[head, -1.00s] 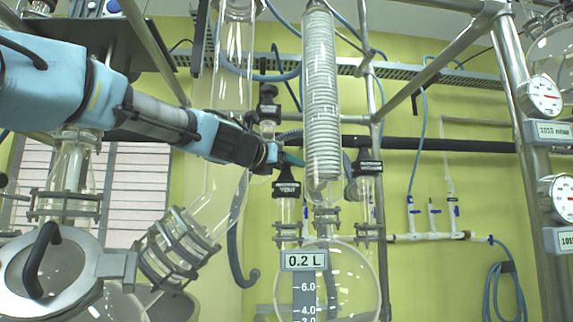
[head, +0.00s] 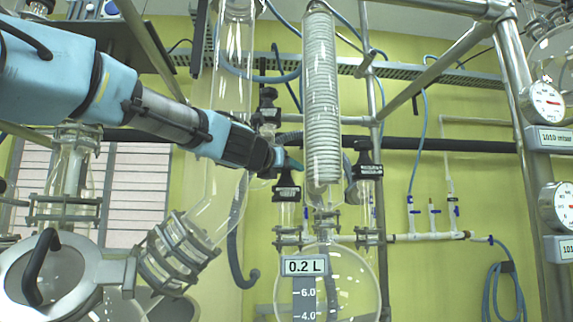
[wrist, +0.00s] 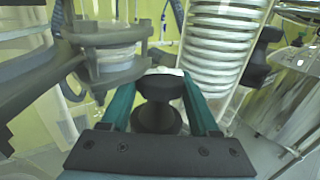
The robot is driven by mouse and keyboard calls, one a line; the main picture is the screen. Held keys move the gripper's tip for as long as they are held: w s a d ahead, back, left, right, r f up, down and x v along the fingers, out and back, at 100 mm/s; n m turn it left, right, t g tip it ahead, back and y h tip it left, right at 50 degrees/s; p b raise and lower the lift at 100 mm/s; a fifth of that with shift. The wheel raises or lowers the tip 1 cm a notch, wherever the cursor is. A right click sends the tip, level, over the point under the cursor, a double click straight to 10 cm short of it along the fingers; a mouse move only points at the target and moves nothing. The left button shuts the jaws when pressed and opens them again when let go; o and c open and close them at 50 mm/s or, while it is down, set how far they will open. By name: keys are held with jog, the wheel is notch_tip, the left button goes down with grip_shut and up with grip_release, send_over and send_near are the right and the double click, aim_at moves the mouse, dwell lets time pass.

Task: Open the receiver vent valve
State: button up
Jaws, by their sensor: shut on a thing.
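The receiver vent valve has a black labelled cap (head: 287,192) on a glass neck above the round receiver flask (head: 350,290). My gripper (head: 288,164) reaches in from the left at the top of this valve. In the wrist view, its teal fingers (wrist: 163,92) stand on both sides of a black, waisted knob (wrist: 158,88) with a pale top. My gripper is shut on this knob. The fingers and wrist partly hide the knob in the head view, and I cannot tell how far it is turned.
A coiled glass condenser (head: 322,100) stands close to the right of my gripper. A second black-capped valve (head: 367,172) is to its right. Another black valve (head: 267,105) sits above my gripper. A clamped glass tube (head: 180,250) slants below my arm.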

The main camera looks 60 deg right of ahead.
jog(key=n+t+y+p, duration=0.1)
jog(key=n+t+p, duration=0.1)
jog(key=t, duration=0.3)
jog(key=shift+s+r+n, duration=0.1)
jog(key=shift+s+n, duration=0.05)
jog(key=shift+n, duration=0.55)
jog(key=n+t+y, duration=0.4)
jog(key=t, duration=0.2)
jog(key=shift+n+p, duration=0.3)
jog(key=shift+p, duration=0.05)
jog(key=n+t+y+p, duration=0.1)
jog(key=n+t+y, duration=0.1)
jog(key=y, duration=0.1)
jog(key=shift+w+n+t+y+p, duration=0.15)
jog(key=shift+n+t+y+p, duration=0.45)
jog(key=shift+y, duration=0.3)
jog(key=shift+w+n+t+y+p, duration=0.1)
jog(key=shift+n+t+y+p, duration=0.3)
jog(key=shift+n+y, duration=0.4)
jog(key=shift+a+y, duration=0.1)
jog(key=shift+y, duration=0.3)
jog(key=o, duration=1.1)
jog(key=shift+w, duration=0.1)
jog(key=shift+h, duration=0.3)
